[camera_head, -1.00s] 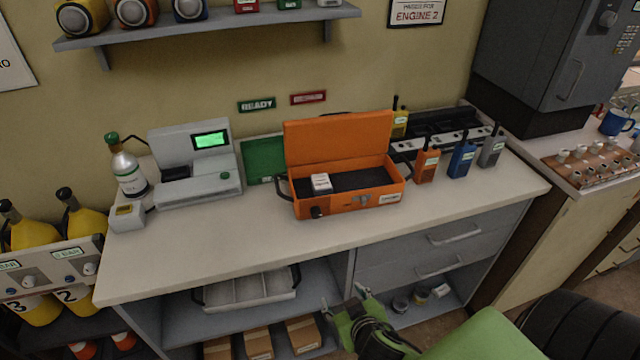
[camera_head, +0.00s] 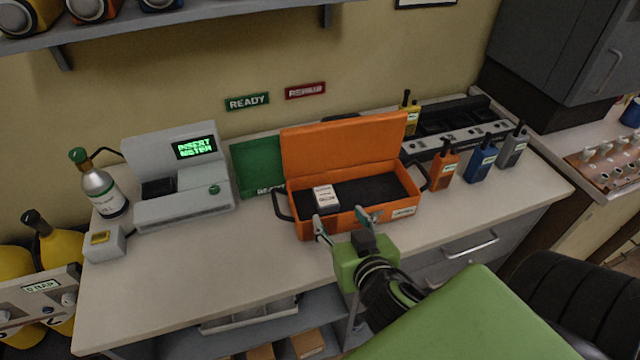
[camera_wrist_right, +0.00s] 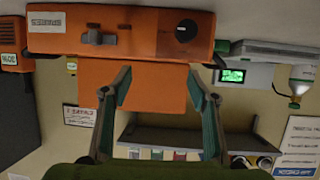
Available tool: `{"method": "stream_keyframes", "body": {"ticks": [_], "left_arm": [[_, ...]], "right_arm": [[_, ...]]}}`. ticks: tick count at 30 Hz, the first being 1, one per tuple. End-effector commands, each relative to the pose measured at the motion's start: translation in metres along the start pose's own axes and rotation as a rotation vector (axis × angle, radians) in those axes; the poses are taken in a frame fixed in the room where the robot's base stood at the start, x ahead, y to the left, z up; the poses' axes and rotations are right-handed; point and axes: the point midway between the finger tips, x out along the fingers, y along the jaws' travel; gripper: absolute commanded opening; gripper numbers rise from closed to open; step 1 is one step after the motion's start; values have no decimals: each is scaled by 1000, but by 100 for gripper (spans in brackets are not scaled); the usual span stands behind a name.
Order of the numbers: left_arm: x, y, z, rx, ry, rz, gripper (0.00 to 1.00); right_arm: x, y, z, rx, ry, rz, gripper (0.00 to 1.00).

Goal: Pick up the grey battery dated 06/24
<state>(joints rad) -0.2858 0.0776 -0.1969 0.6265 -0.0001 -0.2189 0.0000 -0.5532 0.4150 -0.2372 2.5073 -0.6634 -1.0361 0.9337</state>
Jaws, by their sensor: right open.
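A small pale grey-white block with a printed label (camera_head: 326,197), apparently a battery, lies at the left inside the open orange case (camera_head: 403,212). Its label is too small to read, so I cannot tell its date. My right gripper (camera_head: 342,219) is open and empty, its fingertips at the case's front wall, to the right of and nearer than the block. In the right wrist view, the open fingers of my right gripper (camera_wrist_right: 160,82) point toward the orange case (camera_wrist_right: 150,43), which appears upside down; the block is hidden there. My left gripper is not in view.
The case's lid (camera_head: 340,144) stands open behind its tray. A grey tester (camera_head: 190,207) and a bottle (camera_head: 100,190) stand left on the counter. Orange (camera_head: 443,168), blue (camera_head: 481,163) and grey (camera_head: 513,149) radios stand right. The front left counter (camera_head: 220,270) is clear.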

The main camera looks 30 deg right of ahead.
Motion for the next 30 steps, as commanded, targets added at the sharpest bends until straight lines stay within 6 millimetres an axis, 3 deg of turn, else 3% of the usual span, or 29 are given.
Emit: {"method": "stream_keyframes", "body": {"ticks": [6, 14, 23, 30], "left_arm": [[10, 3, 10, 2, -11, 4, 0], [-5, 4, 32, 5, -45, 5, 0], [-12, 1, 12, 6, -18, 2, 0], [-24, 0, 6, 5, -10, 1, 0]], "right_arm": [[29, 0, 0, -1, 7, 0, 54], [74, 0, -3, -1, 2, 0, 54], [94, 0, -4, -2, 2, 0, 54], [126, 2, -5, -1, 1, 1, 54]]}}
